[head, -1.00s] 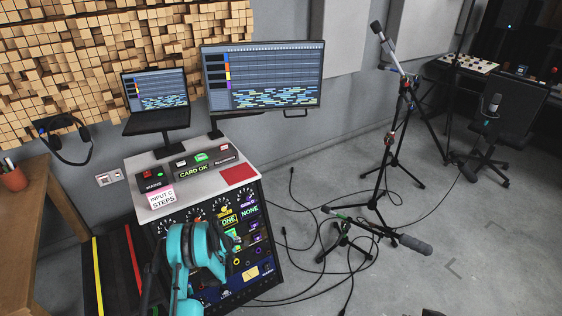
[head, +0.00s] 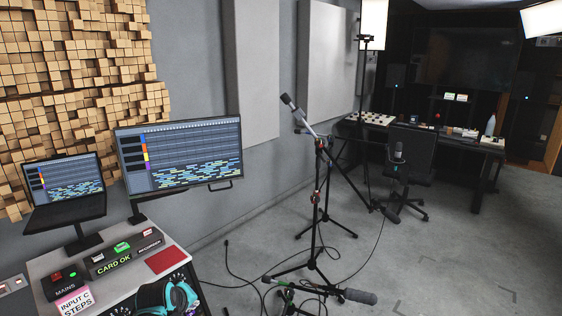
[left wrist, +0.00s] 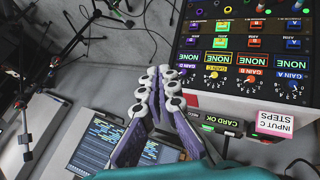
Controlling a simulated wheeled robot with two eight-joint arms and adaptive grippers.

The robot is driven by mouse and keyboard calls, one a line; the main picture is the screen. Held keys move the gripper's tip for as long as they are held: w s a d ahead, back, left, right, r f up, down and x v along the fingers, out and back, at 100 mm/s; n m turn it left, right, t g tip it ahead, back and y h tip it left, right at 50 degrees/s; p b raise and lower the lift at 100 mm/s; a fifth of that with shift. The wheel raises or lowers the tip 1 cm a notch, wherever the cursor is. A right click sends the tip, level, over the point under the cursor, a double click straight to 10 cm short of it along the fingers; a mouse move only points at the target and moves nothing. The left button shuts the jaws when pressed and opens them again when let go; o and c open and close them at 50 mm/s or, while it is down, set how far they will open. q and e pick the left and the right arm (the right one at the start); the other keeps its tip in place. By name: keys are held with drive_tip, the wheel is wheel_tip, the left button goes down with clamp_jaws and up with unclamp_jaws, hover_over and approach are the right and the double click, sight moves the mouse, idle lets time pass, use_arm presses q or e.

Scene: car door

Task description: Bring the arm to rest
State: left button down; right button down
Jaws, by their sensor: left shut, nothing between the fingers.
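My left arm, teal and black, shows in the head view at the bottom edge, in front of the mixing console. Its gripper (left wrist: 165,82) shows clearly in the left wrist view, with its purple-padded fingers closed together and nothing between them. The fingers appear in front of the console (left wrist: 250,100) and the floor, apart from any knob as far as I can see. My right gripper is in neither view.
The console top (head: 45,268) carries MAINS, CARD OK and RECORDER boxes and an INPUT C STEPS card (head: 74,301). A laptop (head: 66,190) and monitor (head: 180,155) stand behind. Microphone stands (head: 318,195) and cables occupy the floor to the right; open floor lies beyond.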

use_arm(q)
drive_tip(key=s+d+r+m, duration=0.1)
drive_tip(key=s+d+m, duration=0.2)
drive_tip(key=s, duration=0.8)
drive_tip(key=s+d+r+m, duration=0.1)
drive_tip(key=s+d+m, duration=0.3)
drive_tip(key=s, duration=0.7)
drive_tip(key=m, duration=0.2)
drive_tip(key=shift+s+m, duration=0.25)
drive_tip(key=shift+m, duration=0.05)
drive_tip(key=shift+d, duration=0.1)
